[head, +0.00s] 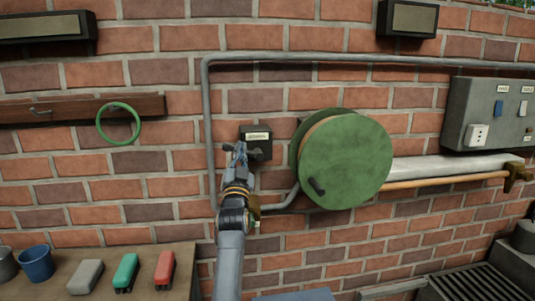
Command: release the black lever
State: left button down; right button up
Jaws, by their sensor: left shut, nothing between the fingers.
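A small black box (258,148) with a pale label is fixed to the brick wall, left of the green reel. My left gripper (239,152) is shut and empty, with its tips in front of the left side of this box. Dark parts at the tips blend with the box, so I cannot tell the black lever's outline or whether the fingers touch it. My left arm hides the wall below the box. My right gripper is not in view.
A large green reel (348,165) with a black crank handle (317,186) stands close right of my gripper. A grey pipe (209,120) runs left of it. A green ring (119,142) hangs on a wooden rail. A table (150,257) holds cups and blocks.

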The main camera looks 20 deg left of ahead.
pick_arm(q)
jog(key=n+y, duration=0.1)
jog(key=f+n+y+b, duration=0.1)
jog(key=n, duration=0.1)
jog(key=f+n+g, duration=0.1)
jog(key=shift+s+a+f+y+b, duration=0.1)
jog(key=shift+s+a+y+b, duration=0.1)
jog(key=shift+a+y+b, duration=0.15)
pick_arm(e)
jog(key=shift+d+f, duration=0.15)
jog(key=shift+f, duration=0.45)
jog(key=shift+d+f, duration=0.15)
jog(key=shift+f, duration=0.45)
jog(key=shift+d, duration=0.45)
